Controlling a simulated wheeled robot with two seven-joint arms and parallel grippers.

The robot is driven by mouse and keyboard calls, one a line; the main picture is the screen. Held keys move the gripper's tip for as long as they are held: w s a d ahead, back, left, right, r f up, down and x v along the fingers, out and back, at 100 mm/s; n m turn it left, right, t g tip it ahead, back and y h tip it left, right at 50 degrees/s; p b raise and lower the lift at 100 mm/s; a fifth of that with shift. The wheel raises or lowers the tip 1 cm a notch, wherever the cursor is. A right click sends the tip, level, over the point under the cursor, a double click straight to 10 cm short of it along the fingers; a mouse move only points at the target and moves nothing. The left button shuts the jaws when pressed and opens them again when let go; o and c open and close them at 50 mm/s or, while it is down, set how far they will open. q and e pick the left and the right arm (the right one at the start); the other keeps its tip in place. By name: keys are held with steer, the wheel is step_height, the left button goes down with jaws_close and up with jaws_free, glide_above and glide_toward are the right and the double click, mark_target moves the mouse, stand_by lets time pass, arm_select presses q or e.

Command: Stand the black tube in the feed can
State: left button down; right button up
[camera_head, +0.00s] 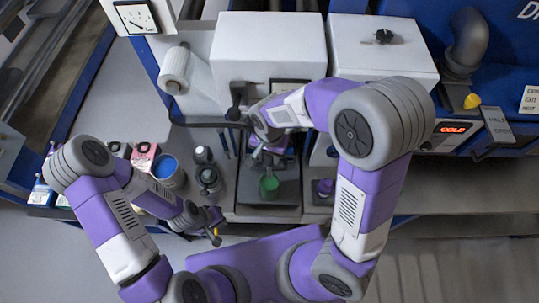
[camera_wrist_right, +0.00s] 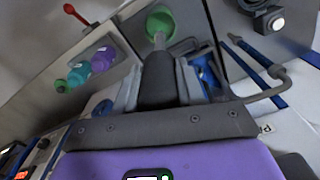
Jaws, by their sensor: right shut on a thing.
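My right gripper (camera_wrist_right: 158,82) is shut on a dark cylinder, which looks like the black tube (camera_wrist_right: 158,72), in the right wrist view. A green cup-shaped thing (camera_wrist_right: 160,24) with a pale narrow neck shows just beyond the tube's far end; I cannot tell whether they touch. In the head view my right gripper (camera_head: 268,155) is over a dark recess, with the green thing (camera_head: 269,187) just below it. An open can with a blue inside (camera_head: 165,167) stands to the left; I cannot tell which thing is the feed can. My left gripper (camera_head: 212,220) is low and left; its fingers are unclear.
Dark bottles (camera_head: 209,177) stand between the blue can and the recess. A purple thing (camera_head: 323,187) sits in a compartment to the right. White machine housings (camera_head: 268,50) rise behind. The grey counter at right (camera_head: 470,205) is clear.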

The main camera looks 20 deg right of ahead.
steer(key=shift+r, duration=4)
